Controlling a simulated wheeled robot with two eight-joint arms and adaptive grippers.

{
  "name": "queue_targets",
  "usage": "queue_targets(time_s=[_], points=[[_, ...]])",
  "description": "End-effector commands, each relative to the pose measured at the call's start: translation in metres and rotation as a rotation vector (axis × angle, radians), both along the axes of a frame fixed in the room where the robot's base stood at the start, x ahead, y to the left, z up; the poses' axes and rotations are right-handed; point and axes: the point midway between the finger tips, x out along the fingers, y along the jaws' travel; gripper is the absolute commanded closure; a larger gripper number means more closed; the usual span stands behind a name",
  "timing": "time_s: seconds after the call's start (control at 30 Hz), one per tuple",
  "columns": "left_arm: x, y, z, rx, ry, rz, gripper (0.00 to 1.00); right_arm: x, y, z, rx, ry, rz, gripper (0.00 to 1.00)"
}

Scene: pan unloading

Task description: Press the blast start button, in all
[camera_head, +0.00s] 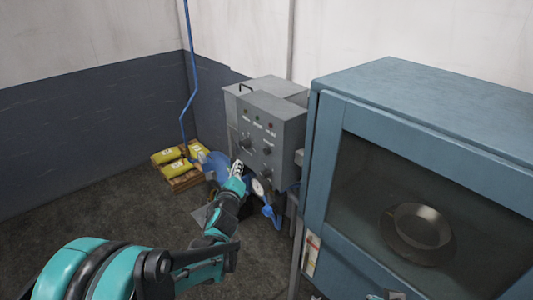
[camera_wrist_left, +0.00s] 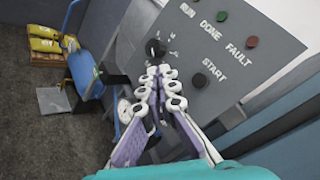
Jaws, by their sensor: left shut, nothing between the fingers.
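The grey control box (camera_head: 268,125) stands against the wall, with lamps and dark knobs on its face. In the left wrist view its panel reads RUN, DONE, FAULT and START. A dark round button (camera_wrist_left: 199,80) sits beside the START lettering. My left gripper (camera_head: 237,168) is just in front of the lower part of the box. In the left wrist view its fingertips (camera_wrist_left: 160,76) are together and empty, below a black knob (camera_wrist_left: 155,47) and left of the START button. Contact with the panel cannot be told.
A blue cabinet (camera_head: 400,85) with a window stands close on the right; a dark round pan (camera_head: 422,226) shows inside. A blue machine part and a gauge (camera_head: 257,187) lie beneath the control box. Yellow bags (camera_head: 175,170) on a pallet are at the left. Floor at left is clear.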

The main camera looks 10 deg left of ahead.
Motion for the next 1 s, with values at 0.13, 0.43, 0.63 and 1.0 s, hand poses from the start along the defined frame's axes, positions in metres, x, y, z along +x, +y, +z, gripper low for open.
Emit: queue_targets(time_s=[0.13,0.43,0.63,1.0], points=[[0.0,0.0,0.0,-0.002,0.0,0.001,1.0,0.0,0.0,0.0,0.0,0.0,0.0,1.0],[0.011,-0.009,0.0,-0.002,0.002,-0.001,1.0,0.0,0.0,0.0,0.0,0.0,0.0,1.0],[0.034,-0.027,0.0,-0.003,0.0,-0.001,1.0,0.0,0.0,0.002,0.0,0.0,0.0,1.0],[0.065,-0.051,-0.001,-0.005,0.001,0.001,1.0,0.0,0.0,0.0,0.0,0.0,0.0,1.0]])
